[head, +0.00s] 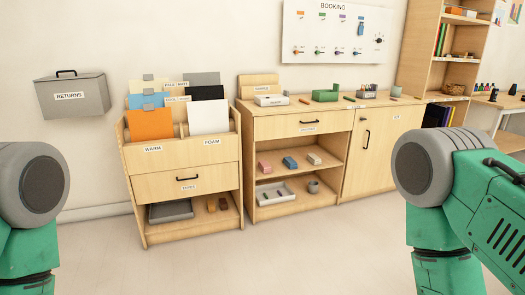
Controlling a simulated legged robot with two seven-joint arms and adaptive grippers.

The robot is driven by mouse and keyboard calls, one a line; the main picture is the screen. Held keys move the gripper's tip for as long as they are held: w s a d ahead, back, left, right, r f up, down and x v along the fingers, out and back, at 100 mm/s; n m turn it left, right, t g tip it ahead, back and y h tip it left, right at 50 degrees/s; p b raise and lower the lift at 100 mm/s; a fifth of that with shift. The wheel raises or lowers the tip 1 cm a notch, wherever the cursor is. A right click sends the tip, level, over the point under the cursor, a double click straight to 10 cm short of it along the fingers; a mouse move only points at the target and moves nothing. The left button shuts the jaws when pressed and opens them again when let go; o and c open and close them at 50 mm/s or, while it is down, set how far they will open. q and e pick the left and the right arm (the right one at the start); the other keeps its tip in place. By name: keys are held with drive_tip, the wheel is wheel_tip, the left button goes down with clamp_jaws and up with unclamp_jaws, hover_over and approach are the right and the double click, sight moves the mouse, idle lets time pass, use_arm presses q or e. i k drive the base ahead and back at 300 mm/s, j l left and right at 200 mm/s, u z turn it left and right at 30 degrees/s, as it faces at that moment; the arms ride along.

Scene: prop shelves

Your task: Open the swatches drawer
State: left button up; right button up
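Two closed drawers are in the head view. One drawer (290,124) is at the top of the wooden counter unit, with a dark bar handle (308,122) and a small label below it that is too small to read surely. The other drawer (160,184) is in the lower part of the left file stand, with a dark handle (187,178) and a small label that is also hard to read. I cannot tell for sure which one is marked swatches. Only my arm links show at the left and right edges; neither gripper is in view.
The file stand holds folders above labels WARM and FOAM. Small items and a white box (271,100) stand on the counter top (340,104). A cupboard door (372,150) is shut at right. A grey RETURNS box (72,97) hangs left. The floor (290,245) in front is clear.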

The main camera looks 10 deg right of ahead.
sight(275, 127)
drive_tip(key=i+l+z, duration=0.25)
drive_tip(key=i+z, duration=0.2)
drive_tip(key=i, duration=0.25)
drive_tip(key=i+z, duration=0.45)
drive_tip(key=i, duration=0.2)
drive_tip(key=i+j+z, duration=0.2)
drive_tip(key=i+z, duration=0.2)
drive_tip(key=i, duration=0.3)
